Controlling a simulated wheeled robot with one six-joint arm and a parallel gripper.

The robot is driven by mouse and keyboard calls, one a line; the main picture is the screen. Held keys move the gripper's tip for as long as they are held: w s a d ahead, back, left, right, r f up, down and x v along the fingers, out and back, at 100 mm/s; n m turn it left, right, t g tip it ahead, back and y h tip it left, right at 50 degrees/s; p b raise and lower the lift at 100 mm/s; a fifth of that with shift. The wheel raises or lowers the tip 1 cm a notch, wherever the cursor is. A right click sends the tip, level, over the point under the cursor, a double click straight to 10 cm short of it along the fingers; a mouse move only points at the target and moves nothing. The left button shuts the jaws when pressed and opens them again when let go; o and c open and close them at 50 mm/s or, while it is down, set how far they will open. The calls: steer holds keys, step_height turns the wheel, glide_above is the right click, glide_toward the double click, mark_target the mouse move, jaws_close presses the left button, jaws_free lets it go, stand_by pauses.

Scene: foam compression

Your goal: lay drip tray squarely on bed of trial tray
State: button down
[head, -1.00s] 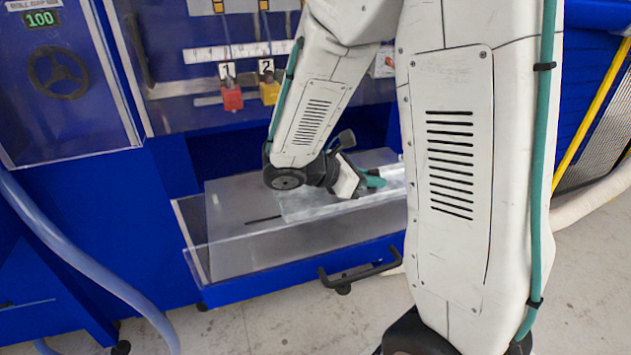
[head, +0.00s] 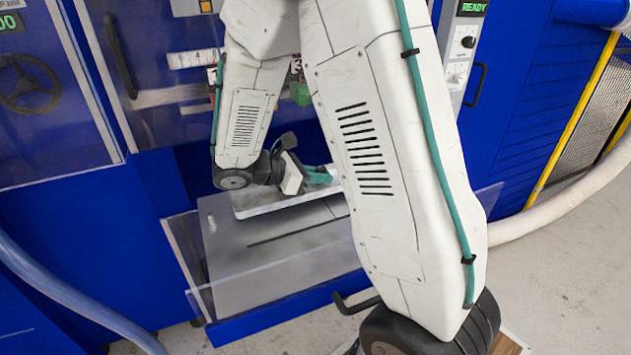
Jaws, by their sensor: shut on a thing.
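The trial tray (head: 225,268) is a pulled-out blue drawer with clear side walls and a flat grey bed with a dark slot. The drip tray (head: 262,205), a shallow pale tray, is over the back part of the bed. I cannot tell whether it touches the bed. My gripper (head: 322,176), with teal fingers, is shut on the drip tray near its back edge. My arm hides the drip tray's right part and much of the trial tray's right side.
The blue machine front (head: 110,215) stands behind the drawer. A black drawer handle (head: 355,304) sticks out in front. A blue hose (head: 60,285) runs at the left and a pale hose (head: 555,205) at the right. The front part of the bed is clear.

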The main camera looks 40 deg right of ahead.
steer(key=shift+f, duration=1.15)
steer(key=shift+f, duration=0.15)
steer(key=c, duration=1.5)
jaws_free()
